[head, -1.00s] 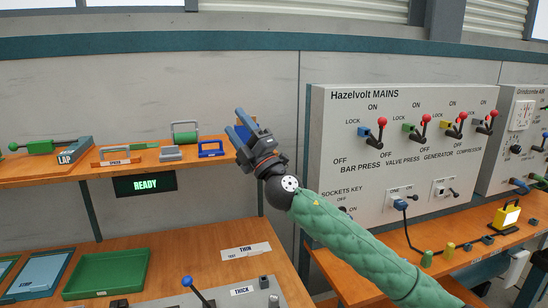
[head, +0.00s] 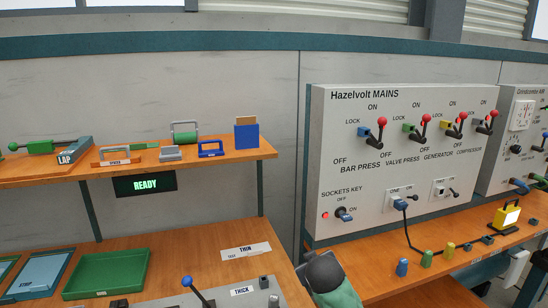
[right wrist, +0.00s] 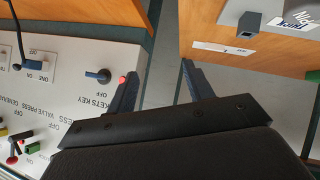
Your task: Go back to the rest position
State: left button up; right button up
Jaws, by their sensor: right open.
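In the head view, only the dark wrist and green sleeve of my right arm (head: 325,275) show, low in the middle between the left bench and the mains bench. In the right wrist view my right gripper (right wrist: 160,65) has its two dark fingers apart with nothing between them. The gap between the benches and the grey floor show beyond the fingers. My left gripper is not in view.
A blue box (head: 246,136) with a brown top stands at the right end of the wooden shelf (head: 225,158). The mains panel (head: 400,160) and its bench are on the right. A green tray (head: 110,272) lies on the left bench.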

jog(key=s+d+f+m+g+y, duration=0.1)
jog(key=s+d+f+g, duration=0.1)
jog(key=s+f, duration=0.8)
jog(key=s+d+f+m+g, duration=0.1)
jog(key=s+d+f+g, duration=0.15)
jog(key=s+f, duration=0.8)
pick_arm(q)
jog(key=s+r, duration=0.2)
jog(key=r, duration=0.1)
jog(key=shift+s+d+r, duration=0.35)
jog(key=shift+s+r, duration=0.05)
pick_arm(e)
jog(key=s+f+g, duration=0.2)
jog(key=s+f, duration=0.7)
jog(key=s, duration=0.2)
jog(key=s+f+m+g, duration=0.1)
jog(key=s+f+g, duration=0.2)
jog(key=s+f, duration=0.6)
jog(key=s, duration=0.3)
jog(key=shift+s, duration=0.1)
